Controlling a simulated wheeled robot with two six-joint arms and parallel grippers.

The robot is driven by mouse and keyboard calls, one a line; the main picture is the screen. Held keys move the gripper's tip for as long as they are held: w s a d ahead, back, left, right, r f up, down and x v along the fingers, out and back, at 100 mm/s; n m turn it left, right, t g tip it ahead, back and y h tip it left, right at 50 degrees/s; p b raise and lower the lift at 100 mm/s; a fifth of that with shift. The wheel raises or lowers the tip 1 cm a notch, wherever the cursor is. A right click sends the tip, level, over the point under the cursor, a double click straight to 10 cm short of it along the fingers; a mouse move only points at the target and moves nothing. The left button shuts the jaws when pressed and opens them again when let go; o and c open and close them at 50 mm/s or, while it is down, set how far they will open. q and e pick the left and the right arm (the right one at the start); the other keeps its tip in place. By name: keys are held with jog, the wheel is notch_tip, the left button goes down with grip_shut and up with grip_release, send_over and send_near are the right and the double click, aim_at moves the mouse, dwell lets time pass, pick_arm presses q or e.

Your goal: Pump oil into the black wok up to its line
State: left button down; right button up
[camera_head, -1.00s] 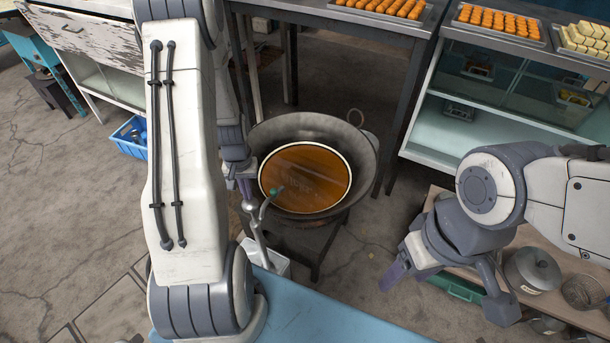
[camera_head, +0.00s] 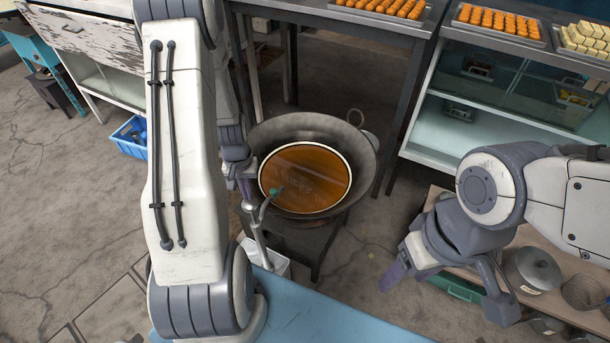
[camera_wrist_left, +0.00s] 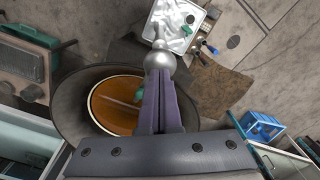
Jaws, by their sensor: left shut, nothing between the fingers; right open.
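The black wok (camera_head: 362,160) stands on a dark stand in the middle of the head view. Brown oil (camera_head: 318,175) fills its bottom, and a pale ring runs around the oil's edge. The wok also shows in the left wrist view (camera_wrist_left: 68,92). A metal pump spout (camera_head: 257,222) with a green tip (camera_head: 275,192) reaches over the wok's near left side. My left gripper (camera_head: 245,185) is shut and empty at the wok's left, close to the pump. In the left wrist view its fingers (camera_wrist_left: 160,85) point at the round metal pump head (camera_wrist_left: 159,60). My right gripper (camera_head: 405,263) is open and empty, right of the wok.
A white container (camera_head: 268,262) stands under the pump. A low table at right holds a lidded pot (camera_head: 533,268). Tables with trays of orange food (camera_head: 498,20) stand behind. A blue crate (camera_head: 130,137) sits on the floor at left.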

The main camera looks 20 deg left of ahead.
pick_arm(q)
jog(key=shift+f, duration=0.15)
jog(key=shift+f+b, duration=3.25)
jog(key=shift+f, duration=1.05)
notch_tip(320, 180, up, 9)
jog(key=p, duration=0.7)
jog(key=shift+p, duration=0.35)
jog(key=shift+f, duration=0.1)
jog(key=shift+f+b, duration=3.4)
jog(key=shift+f, duration=1.05)
jog(key=shift+r, duration=0.15)
notch_tip(320, 180, up, 9)
jog(key=p, duration=0.7)
jog(key=shift+p, duration=0.35)
